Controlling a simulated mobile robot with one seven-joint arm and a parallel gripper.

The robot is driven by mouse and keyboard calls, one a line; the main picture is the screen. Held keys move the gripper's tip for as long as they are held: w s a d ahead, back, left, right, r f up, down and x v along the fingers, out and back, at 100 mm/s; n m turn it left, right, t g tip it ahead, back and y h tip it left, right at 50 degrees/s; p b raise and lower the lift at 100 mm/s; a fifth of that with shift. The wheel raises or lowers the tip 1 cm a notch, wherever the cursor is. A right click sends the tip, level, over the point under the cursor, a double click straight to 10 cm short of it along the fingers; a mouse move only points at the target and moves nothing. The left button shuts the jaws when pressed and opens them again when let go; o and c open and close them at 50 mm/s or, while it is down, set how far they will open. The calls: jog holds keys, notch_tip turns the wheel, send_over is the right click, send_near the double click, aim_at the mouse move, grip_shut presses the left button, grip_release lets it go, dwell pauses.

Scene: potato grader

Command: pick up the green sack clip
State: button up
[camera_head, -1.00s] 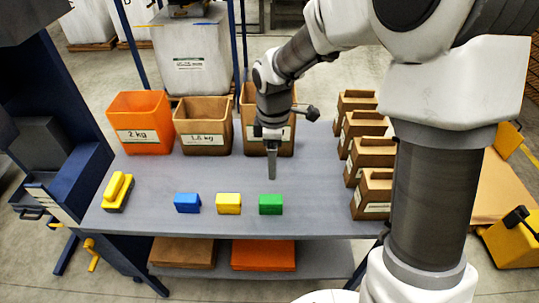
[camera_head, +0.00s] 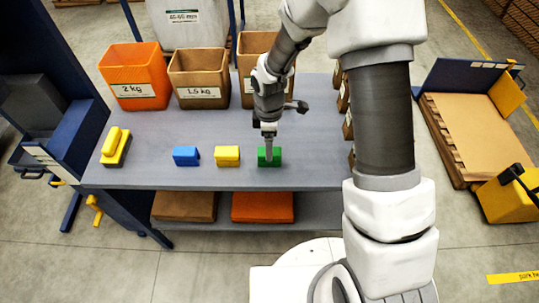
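The green sack clip (camera_head: 275,160) is a small green block near the front edge of the grey table (camera_head: 220,177). It is the rightmost of three blocks in a row. My gripper (camera_head: 268,158) points down directly at the green clip, and its fingers overlap the clip in the head view. The fingers hide the clip's middle. I cannot tell whether they are open, or touching the clip.
A yellow block (camera_head: 227,156) and a blue block (camera_head: 186,156) lie left of the green clip. A yellow-and-black tool (camera_head: 115,148) lies at the table's left end. An orange 2 kg bin (camera_head: 134,76) and a cardboard 1.5 kg bin (camera_head: 199,78) stand behind.

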aim_at(276, 162)
notch_tip(276, 162, down, 4)
jog(key=shift+f, duration=0.25)
grip_shut()
dwell(0.4)
